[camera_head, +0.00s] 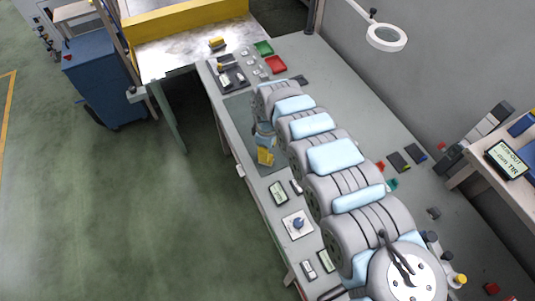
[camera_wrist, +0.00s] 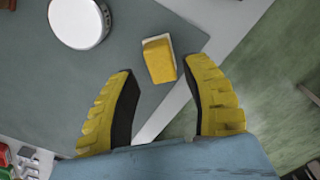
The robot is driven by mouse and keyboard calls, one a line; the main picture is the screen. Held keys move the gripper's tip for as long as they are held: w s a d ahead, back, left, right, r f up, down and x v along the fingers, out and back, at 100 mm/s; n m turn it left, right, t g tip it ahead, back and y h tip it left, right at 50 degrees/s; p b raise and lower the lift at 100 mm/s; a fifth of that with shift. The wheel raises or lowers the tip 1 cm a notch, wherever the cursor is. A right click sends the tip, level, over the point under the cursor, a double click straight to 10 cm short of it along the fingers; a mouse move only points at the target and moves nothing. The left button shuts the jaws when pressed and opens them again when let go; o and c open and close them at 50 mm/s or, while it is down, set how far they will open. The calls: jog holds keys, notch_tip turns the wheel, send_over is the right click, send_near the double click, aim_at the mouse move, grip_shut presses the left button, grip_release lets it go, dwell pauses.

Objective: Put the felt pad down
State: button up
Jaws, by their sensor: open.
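A small yellow block with a pale underside (camera_wrist: 159,60), which looks like the felt pad, rests on the dark grey mat (camera_wrist: 40,85) near the mat's edge and corner. It sits ahead of my gripper (camera_wrist: 162,68), between the lines of the two yellow fingers and apart from both. The fingers are spread with nothing between them. In the head view my gripper (camera_head: 265,157) points down over the mat (camera_head: 238,108) at the bench's left edge. The arm and gripper hide the pad there.
A round silver-white disc (camera_wrist: 78,22) stands on the mat beyond the left finger. Green (camera_head: 263,48) and red (camera_head: 276,64) trays lie at the bench's far end. A dial unit (camera_head: 298,224) sits nearer. A ring lamp (camera_head: 386,37) overhangs the right side.

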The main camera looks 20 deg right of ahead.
notch_tip(320, 180, up, 8)
jog(key=shift+p, duration=0.35)
